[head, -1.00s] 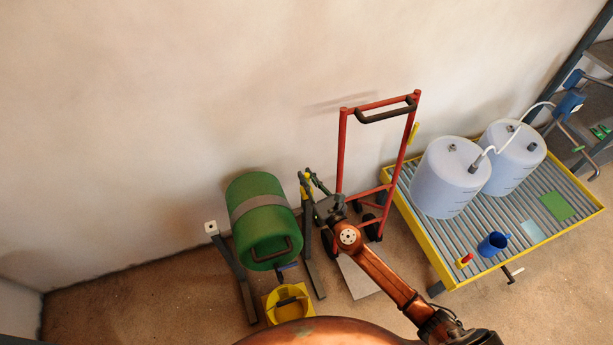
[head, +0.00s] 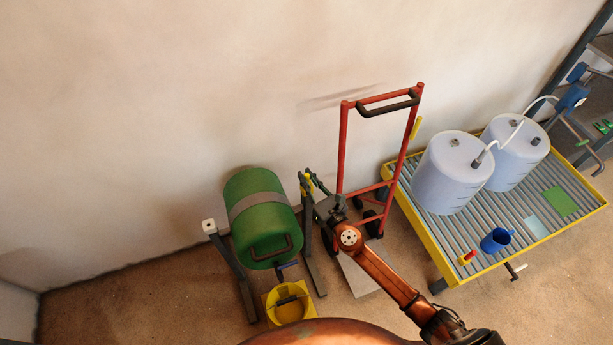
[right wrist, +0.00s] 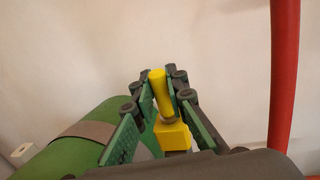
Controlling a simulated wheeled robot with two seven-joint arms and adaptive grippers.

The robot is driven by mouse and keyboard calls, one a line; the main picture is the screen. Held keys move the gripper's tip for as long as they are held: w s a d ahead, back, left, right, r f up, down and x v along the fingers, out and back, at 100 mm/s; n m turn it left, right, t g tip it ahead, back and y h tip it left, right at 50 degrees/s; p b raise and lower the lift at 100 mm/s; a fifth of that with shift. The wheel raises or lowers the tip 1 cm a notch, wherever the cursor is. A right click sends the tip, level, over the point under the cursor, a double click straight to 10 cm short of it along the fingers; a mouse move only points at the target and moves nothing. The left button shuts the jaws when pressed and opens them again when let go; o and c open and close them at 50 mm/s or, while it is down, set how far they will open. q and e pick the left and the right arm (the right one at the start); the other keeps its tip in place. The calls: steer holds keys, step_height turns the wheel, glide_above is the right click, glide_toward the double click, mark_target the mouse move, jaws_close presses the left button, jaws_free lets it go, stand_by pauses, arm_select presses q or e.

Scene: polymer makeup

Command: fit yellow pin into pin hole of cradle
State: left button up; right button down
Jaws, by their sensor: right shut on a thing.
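The green drum (head: 257,215) lies in the cradle between two dark grey posts. The left post (head: 235,270) has a pale block with a dark hole on its top (head: 209,226). My right gripper (head: 313,184) is at the top of the right post (head: 312,262). In the right wrist view, my right gripper's green fingers (right wrist: 160,98) are shut on the yellow pin (right wrist: 158,84). A yellow block (right wrist: 172,136) shows below the pin between the fingers. I cannot tell whether the pin is in a hole. My left gripper is not in view.
A red hand truck (head: 342,150) stands just right of the gripper. A yellow bucket (head: 272,303) is on the floor below the drum. A yellow-rimmed slatted table (head: 425,245) with two pale tanks (head: 452,175) stands right. The wall is close behind.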

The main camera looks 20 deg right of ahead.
steer(key=shift+f, duration=0.25)
steer(key=c, duration=1.8)
jaws_free()
steer(key=shift+c, duration=0.2)
steer(key=s+d, duration=0.2)
steer(key=s, duration=0.9)
steer(key=shift+s, duration=0.4)
steer(key=shift+d, duration=0.1)
